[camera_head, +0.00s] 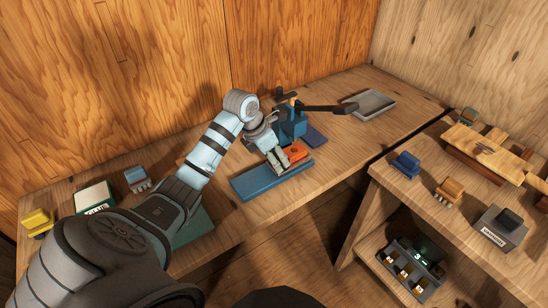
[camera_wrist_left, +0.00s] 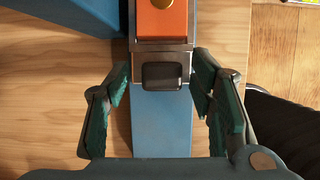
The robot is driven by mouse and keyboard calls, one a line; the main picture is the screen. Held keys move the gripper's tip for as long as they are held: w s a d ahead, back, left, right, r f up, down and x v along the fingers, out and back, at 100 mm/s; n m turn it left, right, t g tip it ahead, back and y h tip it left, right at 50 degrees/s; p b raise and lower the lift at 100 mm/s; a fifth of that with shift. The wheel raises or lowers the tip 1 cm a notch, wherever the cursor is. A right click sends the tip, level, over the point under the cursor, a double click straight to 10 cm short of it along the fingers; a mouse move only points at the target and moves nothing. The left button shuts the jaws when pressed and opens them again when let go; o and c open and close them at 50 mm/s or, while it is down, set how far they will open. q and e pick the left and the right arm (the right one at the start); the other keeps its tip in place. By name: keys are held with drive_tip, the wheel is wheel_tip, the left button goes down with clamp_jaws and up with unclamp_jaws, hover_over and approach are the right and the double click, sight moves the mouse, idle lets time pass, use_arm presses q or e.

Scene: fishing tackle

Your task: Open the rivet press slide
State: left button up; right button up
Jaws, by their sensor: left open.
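The rivet press (camera_head: 291,118) is blue, with a dark lever, and stands on the wooden bench. Its slide is an orange block (camera_head: 296,151) on a long blue base (camera_head: 262,183). In the left wrist view the orange slide (camera_wrist_left: 162,20) has a brass-coloured round piece on top and a dark block like a handle (camera_wrist_left: 166,76) at its near end. My left gripper (camera_head: 280,166) is over the base at the slide's near end. In the wrist view its open fingers (camera_wrist_left: 163,108) stand either side of the dark handle, with gaps on both sides. My right gripper is out of view.
A grey tray (camera_head: 370,103) lies behind the press to the right. Yellow (camera_head: 37,221) and blue (camera_head: 138,178) small blocks stand at the left. A second bench at the right holds blue and orange pieces and a wooden vise-like block (camera_head: 487,150). Bare bench lies right of the press.

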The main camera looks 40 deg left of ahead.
use_arm(q)
drive_tip(key=shift+s, duration=0.15)
drive_tip(key=shift+c, duration=0.4)
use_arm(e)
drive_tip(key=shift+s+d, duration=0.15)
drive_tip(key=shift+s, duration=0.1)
